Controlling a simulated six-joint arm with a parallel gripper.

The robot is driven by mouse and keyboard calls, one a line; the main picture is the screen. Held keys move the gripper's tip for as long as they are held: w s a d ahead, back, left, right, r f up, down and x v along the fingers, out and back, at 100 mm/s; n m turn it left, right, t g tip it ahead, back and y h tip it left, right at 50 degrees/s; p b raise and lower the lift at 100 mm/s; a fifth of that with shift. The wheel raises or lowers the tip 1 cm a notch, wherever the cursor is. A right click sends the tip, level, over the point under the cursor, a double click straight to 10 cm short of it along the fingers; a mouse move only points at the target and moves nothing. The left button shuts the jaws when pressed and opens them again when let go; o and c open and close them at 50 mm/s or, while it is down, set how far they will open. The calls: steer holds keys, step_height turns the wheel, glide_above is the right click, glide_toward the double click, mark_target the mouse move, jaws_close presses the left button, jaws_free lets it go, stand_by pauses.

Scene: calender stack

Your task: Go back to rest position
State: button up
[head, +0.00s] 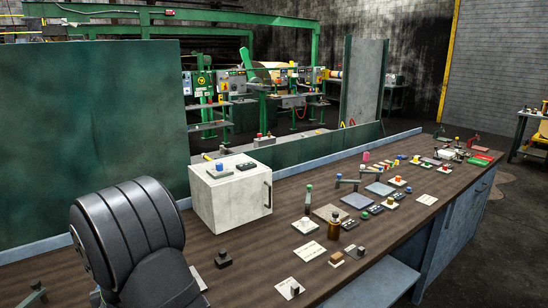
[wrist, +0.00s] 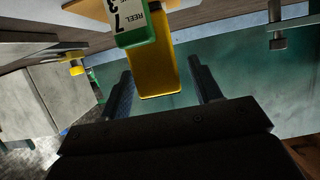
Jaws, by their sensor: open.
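In the wrist view my gripper (wrist: 160,75) is open, its two dark fingers standing apart. A yellow block (wrist: 158,75) shows between and beyond the fingers; I cannot tell whether it touches either one. A green piece (wrist: 140,38) with a white label reading "REEL" and digits overlaps the yellow block's upper left. In the head view the gripper's fingers are not visible; a dark rounded arm part, which seems mine, fills the lower left.
In the head view a wooden workbench (head: 250,245) carries a white box (head: 232,198) and several small buttons, levers and cards. A green panel (head: 90,130) stands behind the bench at left. In the wrist view a metal fitting (wrist: 277,25) is at upper right.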

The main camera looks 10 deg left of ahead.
steer(key=shift+x, duration=0.8)
